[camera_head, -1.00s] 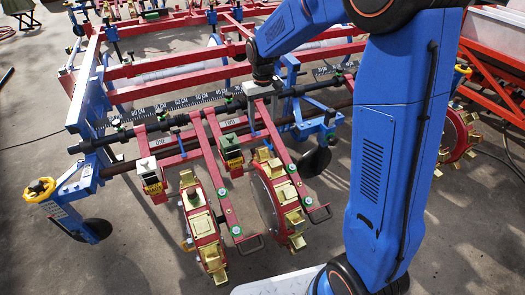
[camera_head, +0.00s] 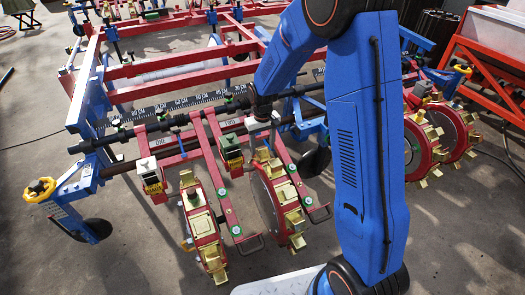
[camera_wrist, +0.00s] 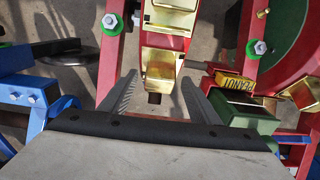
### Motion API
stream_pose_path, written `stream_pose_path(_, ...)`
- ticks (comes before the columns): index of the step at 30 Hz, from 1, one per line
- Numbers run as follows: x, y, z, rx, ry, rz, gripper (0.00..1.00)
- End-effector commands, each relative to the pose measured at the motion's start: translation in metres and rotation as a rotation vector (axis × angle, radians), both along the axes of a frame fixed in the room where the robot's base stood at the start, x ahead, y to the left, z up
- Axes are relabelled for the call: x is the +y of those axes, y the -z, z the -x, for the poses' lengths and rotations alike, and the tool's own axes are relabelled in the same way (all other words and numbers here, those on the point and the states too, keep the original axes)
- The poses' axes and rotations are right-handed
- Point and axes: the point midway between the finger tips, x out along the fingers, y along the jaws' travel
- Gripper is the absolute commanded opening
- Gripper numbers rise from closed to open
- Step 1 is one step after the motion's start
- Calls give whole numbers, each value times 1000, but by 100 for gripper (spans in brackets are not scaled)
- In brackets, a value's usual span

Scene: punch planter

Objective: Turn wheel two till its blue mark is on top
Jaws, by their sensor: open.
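Wheel two (camera_head: 268,205) is a red punch wheel with gold cups, right of wheel one (camera_head: 203,228) in the head view. The label TWO (camera_head: 229,122) is on the frame behind it. My gripper (camera_head: 262,128) is low, just behind the top of wheel two. In the wrist view, a red rim with gold cups, which appears to be wheel two (camera_wrist: 162,62), runs between the two fingers of my gripper (camera_wrist: 158,82). The fingers are apart, one on each side; contact cannot be told. I see no blue mark on the wheel.
A green box with a yellow PEANUT label (camera_wrist: 238,84) is close to the right finger. Red side bars (camera_wrist: 110,50) flank the wheel. A black caster wheel (camera_head: 315,162) stands right of wheel two. More punch wheels (camera_head: 455,132) are at the right.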

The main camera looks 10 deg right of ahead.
Motion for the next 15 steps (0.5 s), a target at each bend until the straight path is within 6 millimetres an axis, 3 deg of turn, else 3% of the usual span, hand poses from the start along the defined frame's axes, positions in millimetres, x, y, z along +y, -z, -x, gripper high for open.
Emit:
stream_pose_path(6, 0, 22, 0, 0, 0, 0, 56)
stream_pose_path(15, 0, 27, 0, 0, 0, 0, 56)
